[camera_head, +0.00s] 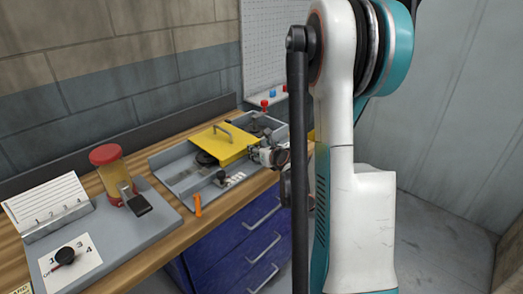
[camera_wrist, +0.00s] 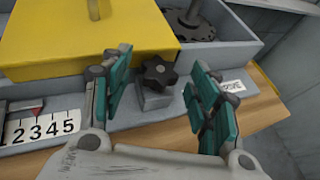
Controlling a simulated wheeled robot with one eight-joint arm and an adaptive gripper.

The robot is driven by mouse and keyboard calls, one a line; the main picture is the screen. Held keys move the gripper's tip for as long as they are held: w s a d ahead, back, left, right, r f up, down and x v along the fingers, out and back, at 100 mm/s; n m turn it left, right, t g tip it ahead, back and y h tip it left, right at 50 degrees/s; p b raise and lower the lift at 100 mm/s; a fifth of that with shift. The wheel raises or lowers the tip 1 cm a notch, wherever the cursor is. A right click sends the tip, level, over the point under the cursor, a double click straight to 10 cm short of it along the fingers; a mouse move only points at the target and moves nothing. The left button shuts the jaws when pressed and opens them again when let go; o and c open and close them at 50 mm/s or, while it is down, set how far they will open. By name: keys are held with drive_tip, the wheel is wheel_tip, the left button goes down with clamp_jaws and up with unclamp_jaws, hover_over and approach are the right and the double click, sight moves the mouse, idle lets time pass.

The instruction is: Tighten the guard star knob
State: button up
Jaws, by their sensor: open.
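The black star knob (camera_wrist: 158,74) sits on a small grey block at the front edge of the grey tray, just in front of the yellow guard (camera_wrist: 85,35). My gripper (camera_wrist: 160,66) is open, with one teal finger pad on each side of the knob. Both pads look apart from it; how far the fingers reach down around it I cannot tell. In the head view the yellow guard (camera_head: 225,143), with its grey handle, lies over the tray, and my gripper (camera_head: 266,156) is at its right front corner. The star knob is not clearly visible there.
A numbered scale (camera_wrist: 42,128) with a red pointer lies left of my gripper. A black post on a round base (camera_wrist: 190,22) stands behind. Blue drawers (camera_head: 232,243) are below.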

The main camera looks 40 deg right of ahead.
drive_tip(key=v, duration=1.2)
drive_tip(key=s+d+n+y+p, duration=0.2)
drive_tip(key=d+n+y+p, duration=0.1)
drive_tip(key=d+n+y, duration=0.35)
drive_tip(key=shift+m+t+y, duration=0.25)
drive_tip(key=shift+t, duration=0.05)
drive_tip(key=b+x, duration=0.1)
drive_tip(key=x, duration=0.3)
drive_tip(key=b+x, duration=0.1)
drive_tip(key=x, duration=0.4)
drive_tip(key=b+x, duration=0.1)
drive_tip(key=x, duration=0.3)
drive_tip(key=shift+w+d+r+b, duration=0.2)
drive_tip(key=shift+w+d+b, duration=0.1)
drive_tip(key=shift+b, duration=0.05)
drive_tip(key=c, duration=1.1)
